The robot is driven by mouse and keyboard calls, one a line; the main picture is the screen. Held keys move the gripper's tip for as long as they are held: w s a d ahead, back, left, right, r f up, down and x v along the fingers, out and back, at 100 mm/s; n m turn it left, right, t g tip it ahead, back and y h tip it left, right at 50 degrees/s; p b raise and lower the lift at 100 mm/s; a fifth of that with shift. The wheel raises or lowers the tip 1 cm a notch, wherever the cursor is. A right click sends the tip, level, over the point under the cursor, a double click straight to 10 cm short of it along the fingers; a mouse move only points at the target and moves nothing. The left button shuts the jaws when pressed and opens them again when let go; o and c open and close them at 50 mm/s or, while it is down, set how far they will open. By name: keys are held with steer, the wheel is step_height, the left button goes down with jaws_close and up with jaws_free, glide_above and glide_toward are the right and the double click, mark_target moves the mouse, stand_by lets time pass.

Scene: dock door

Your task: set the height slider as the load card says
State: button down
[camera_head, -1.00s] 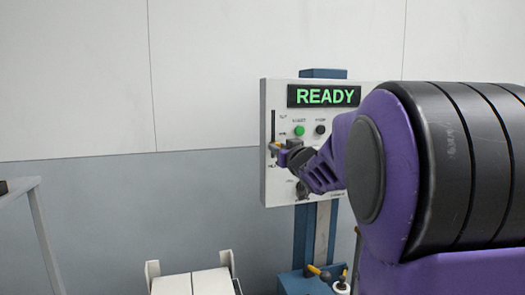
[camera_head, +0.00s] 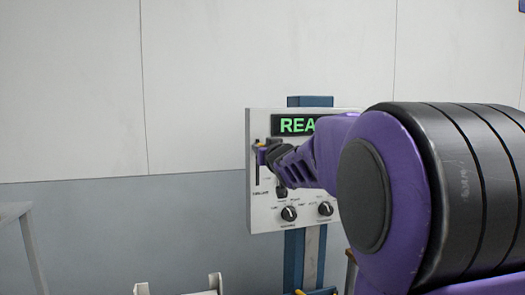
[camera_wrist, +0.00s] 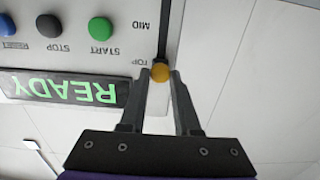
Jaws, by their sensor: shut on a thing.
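My gripper (camera_wrist: 161,76) is shut on this knob, one finger on each side. In the head view my gripper (camera_head: 262,148) is at the upper left of the white control panel (camera_head: 262,218), and the slot (camera_head: 257,176) shows below it. The wrist view shows the panel upside down. I see no load card in these frames.
The display (camera_head: 294,125) is partly hidden by my arm; in the wrist view it reads READY (camera_wrist: 65,88). Green START (camera_wrist: 101,28), black STOP (camera_wrist: 49,26) and blue (camera_wrist: 8,24) buttons are near the slider. Two rotary dials (camera_head: 289,213) (camera_head: 325,209) sit lower on the panel.

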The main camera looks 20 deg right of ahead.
steer(key=shift+r, duration=0.4)
steer(key=c, duration=1.1)
jaws_free()
steer(key=o, duration=0.5)
steer(key=shift+f, duration=0.15)
steer(key=shift+c, duration=0.2)
steer(key=shift+f, duration=0.1)
